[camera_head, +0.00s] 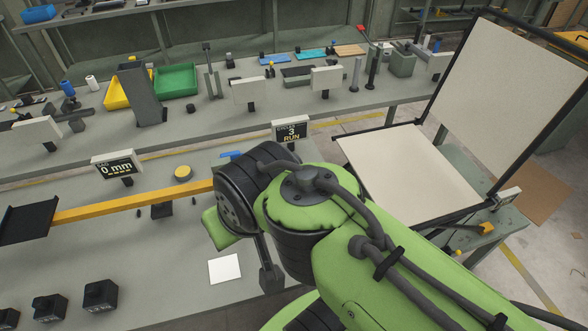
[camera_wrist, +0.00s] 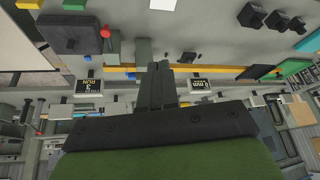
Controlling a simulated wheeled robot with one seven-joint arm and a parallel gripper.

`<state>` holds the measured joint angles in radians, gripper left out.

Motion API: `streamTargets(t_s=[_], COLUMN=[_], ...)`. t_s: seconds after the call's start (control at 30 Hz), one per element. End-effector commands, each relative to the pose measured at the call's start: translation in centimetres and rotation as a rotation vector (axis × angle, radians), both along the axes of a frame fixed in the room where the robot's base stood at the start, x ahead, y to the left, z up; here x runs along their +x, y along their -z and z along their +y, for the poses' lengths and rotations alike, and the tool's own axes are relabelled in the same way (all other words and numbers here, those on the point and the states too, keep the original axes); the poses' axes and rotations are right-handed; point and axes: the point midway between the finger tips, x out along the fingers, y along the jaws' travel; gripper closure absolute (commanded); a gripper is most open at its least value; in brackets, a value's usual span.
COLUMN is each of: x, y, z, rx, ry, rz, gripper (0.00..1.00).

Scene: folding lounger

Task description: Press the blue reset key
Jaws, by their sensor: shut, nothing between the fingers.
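In the wrist view my gripper (camera_wrist: 160,66) is shut and empty, its two dark fingers together, seen against the workbench and a yellow bar. In the head view my arm hides the gripper. A small blue part (camera_head: 231,154) lies near the cycle display in the head view; a small blue spot also shows in the wrist view (camera_wrist: 130,75). I cannot tell which blue part is the reset key. The fingers appear apart from both.
The long yellow bar (camera_head: 130,203) crosses the bench. A display reads 0 mm (camera_head: 117,166); another reads 3 RUN (camera_head: 291,130). The cream lounger (camera_head: 400,175) stands at right.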

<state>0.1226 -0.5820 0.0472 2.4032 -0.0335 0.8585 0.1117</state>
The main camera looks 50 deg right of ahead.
Motion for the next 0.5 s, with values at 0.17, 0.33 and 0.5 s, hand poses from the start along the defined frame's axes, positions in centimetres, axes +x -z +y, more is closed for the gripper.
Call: streamTargets(t_s=[0.17,0.33,0.5], x=[2.9,7.1,12.2], y=[-0.5,-0.5,0.7], z=[-1.0,-2.9,-6.3], rx=[0.032,0.097,0.208], ry=[0.102,0.25,0.439], rz=[0.022,0.048,0.071], gripper=[1.0,1.0,1.0])
